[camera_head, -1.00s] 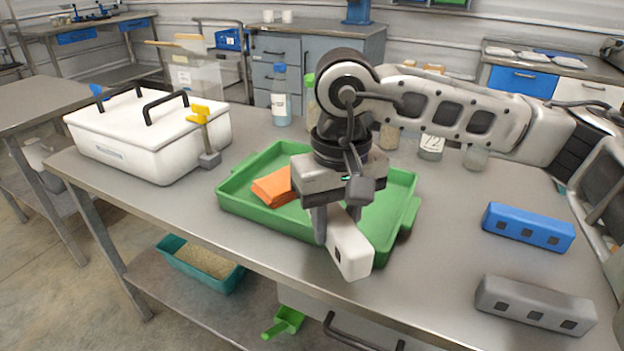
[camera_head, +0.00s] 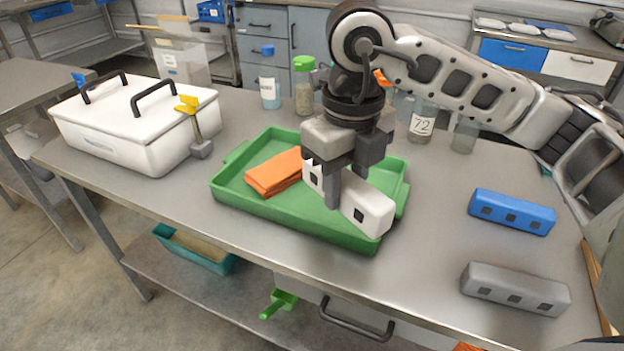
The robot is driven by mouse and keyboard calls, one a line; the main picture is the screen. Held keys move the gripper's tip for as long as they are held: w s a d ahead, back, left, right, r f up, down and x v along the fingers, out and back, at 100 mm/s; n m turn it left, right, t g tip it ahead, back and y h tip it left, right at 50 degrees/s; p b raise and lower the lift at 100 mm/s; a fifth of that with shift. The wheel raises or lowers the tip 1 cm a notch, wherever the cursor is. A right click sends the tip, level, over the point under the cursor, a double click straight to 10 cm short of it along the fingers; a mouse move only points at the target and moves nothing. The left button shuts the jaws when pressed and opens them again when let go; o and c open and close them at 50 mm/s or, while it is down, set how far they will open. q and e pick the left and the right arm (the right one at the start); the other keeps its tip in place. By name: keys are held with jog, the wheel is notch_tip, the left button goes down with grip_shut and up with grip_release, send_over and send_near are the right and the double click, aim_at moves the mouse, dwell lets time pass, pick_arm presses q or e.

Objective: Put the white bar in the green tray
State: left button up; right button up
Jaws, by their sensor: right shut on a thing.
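The white bar (camera_head: 367,209) is in my right gripper (camera_head: 345,195), which is shut around its middle. The bar is over the right half of the green tray (camera_head: 290,219), slanting from back left to front right. Its near end overlaps the tray's front right rim in the picture. I cannot tell whether the bar touches the tray floor. An orange folded cloth (camera_head: 275,172) lies in the left part of the tray. My left gripper is not in view.
A blue bar (camera_head: 511,212) and a grey bar (camera_head: 514,289) lie on the table at the right. A white lidded box (camera_head: 130,130) stands at the left. Bottles, including a blue-capped one (camera_head: 269,82), and jars stand behind the tray.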

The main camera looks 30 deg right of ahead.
jog(key=m, duration=0.3)
jog(key=r+m, duration=0.1)
jog(key=m, duration=0.1)
jog(key=shift+s+d, duration=0.15)
jog(key=shift+d, duration=0.1)
jog(key=m, duration=0.2)
jog(key=shift+d+r+m+p, duration=0.1)
jog(key=shift+m+p, duration=0.2)
jog(key=shift+p, duration=0.05)
jog(key=shift+d, duration=0.1)
jog(key=shift+m, duration=0.3)
jog(key=w+d+f, duration=0.2)
jog(key=w+f, duration=0.1)
jog(key=w+d+f, duration=0.2)
jog(key=w+d, duration=0.1)
jog(key=w+d+f, duration=0.2)
jog(key=w+f, duration=0.1)
jog(key=w, duration=0.1)
jog(key=shift+d+f, duration=0.3)
jog(key=shift+d, duration=0.05)
jog(key=shift+w+d+f, duration=0.35)
jog(key=shift+w+f, duration=0.1)
jog(key=shift+f, duration=0.25)
notch_tip(320, 180, down, 3)
jog(key=shift+p, duration=0.3)
